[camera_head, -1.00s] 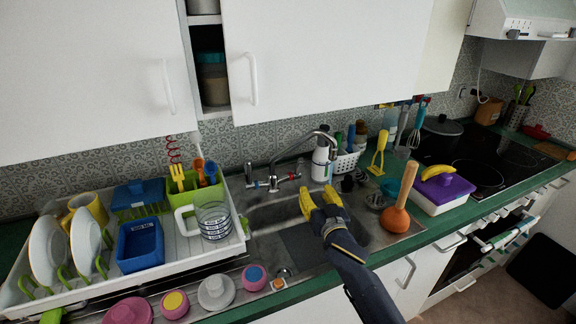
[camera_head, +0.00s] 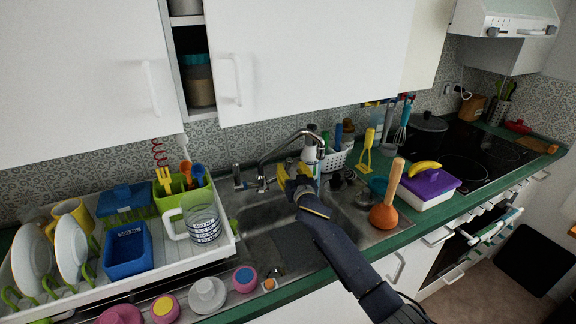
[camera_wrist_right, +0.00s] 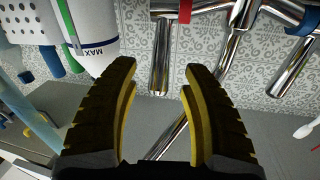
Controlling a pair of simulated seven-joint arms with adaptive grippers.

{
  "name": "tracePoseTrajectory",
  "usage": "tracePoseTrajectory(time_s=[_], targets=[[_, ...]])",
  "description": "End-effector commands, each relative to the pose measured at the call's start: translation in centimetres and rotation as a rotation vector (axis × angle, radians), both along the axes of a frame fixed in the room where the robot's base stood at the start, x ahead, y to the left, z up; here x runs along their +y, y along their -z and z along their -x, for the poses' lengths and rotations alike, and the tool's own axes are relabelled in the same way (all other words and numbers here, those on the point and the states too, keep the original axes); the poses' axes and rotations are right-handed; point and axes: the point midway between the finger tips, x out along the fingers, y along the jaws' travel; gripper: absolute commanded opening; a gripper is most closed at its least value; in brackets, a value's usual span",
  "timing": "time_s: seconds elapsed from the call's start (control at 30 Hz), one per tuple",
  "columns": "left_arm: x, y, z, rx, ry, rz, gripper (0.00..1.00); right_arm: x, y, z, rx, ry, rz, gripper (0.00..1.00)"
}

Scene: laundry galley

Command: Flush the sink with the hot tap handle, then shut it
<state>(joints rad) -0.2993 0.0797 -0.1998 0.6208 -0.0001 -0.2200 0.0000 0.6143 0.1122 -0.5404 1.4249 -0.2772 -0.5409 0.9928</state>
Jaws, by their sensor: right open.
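The chrome tap (camera_head: 262,178) stands at the back of the steel sink (camera_head: 258,220), its spout arching up and right. In the right wrist view, the hot tap handle (camera_wrist_right: 160,55) is a chrome lever beside a red ring. Its end lies between the fingertips of my open right gripper (camera_wrist_right: 160,72), with a gap on both sides. In the head view my right gripper (camera_head: 292,171) hides this handle. The blue-ringed handle (camera_wrist_right: 298,65) is at the right of the wrist view. I see no water running. My left gripper is out of view.
A white bottle (camera_wrist_right: 92,35) stands close to my right gripper in the wrist view. A dish rack (camera_head: 190,265) with a measuring jug (camera_head: 204,225) is left of the sink. A plunger (camera_head: 385,212) stands to the right, near my right forearm.

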Motion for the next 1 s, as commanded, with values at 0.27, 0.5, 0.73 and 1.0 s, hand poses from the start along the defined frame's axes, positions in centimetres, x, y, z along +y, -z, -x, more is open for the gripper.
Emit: tracePoseTrajectory(time_s=[0.27,0.5,0.73,1.0], targets=[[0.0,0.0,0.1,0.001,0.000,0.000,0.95,0.5,0.0,-2.5,0.000,0.000,0.001,0.47],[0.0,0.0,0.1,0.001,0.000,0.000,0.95,0.7,0.0,-3.3,0.000,0.000,0.001,0.47],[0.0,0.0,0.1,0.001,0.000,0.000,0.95,0.7,0.0,-3.3,0.000,-0.001,0.000,0.47],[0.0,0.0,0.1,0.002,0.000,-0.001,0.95,0.7,0.0,-3.3,0.000,-0.001,0.000,0.28]])
